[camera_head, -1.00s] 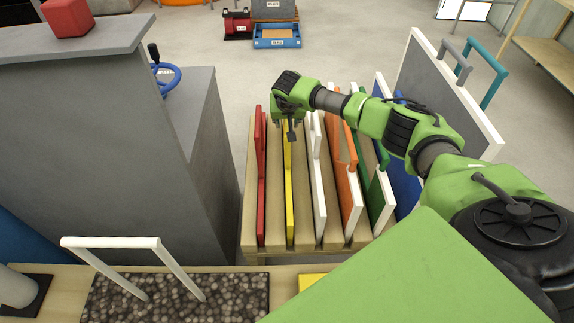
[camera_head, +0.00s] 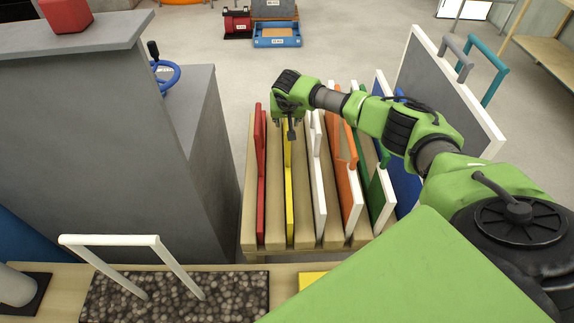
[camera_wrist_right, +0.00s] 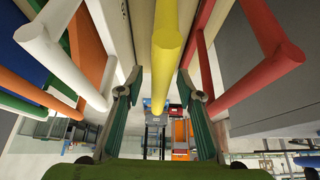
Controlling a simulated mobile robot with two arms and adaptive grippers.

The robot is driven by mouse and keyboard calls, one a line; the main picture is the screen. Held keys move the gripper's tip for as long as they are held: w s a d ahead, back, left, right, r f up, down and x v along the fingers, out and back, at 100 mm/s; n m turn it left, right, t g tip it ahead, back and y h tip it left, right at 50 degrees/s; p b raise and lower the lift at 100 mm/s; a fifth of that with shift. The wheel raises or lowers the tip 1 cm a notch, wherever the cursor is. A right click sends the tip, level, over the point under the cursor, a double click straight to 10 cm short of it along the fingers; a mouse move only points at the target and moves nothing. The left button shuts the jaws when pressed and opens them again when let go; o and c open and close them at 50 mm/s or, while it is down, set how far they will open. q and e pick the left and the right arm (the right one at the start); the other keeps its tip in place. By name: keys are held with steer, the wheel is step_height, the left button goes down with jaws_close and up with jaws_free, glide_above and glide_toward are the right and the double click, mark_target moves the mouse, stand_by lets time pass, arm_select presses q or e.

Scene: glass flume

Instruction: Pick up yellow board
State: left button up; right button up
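The yellow board (camera_head: 289,195) stands upright in a slot of the wooden rack (camera_head: 276,228), between a red board and a white one. My right gripper (camera_head: 291,128) is over the top far end of the yellow board and hides part of it. In the right wrist view, the yellow handle bar (camera_wrist_right: 167,45) runs between the two spread fingers of my right gripper (camera_wrist_right: 159,88). Gaps show on both sides of the bar, so the gripper is open and not clamped on it. My left gripper is not in view.
The red board (camera_head: 261,185) and white board (camera_head: 317,180) stand close on either side. Orange (camera_head: 347,190), green (camera_head: 378,190) and blue boards stand further right. A grey cabinet (camera_head: 205,140) is left of the rack. A white handle (camera_head: 110,241) rises over a pebbled panel in front.

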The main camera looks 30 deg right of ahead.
jaws_close()
steer(key=shift+w+r, duration=0.1)
steer(key=shift+w, duration=0.05)
steer(key=shift+r, duration=0.1)
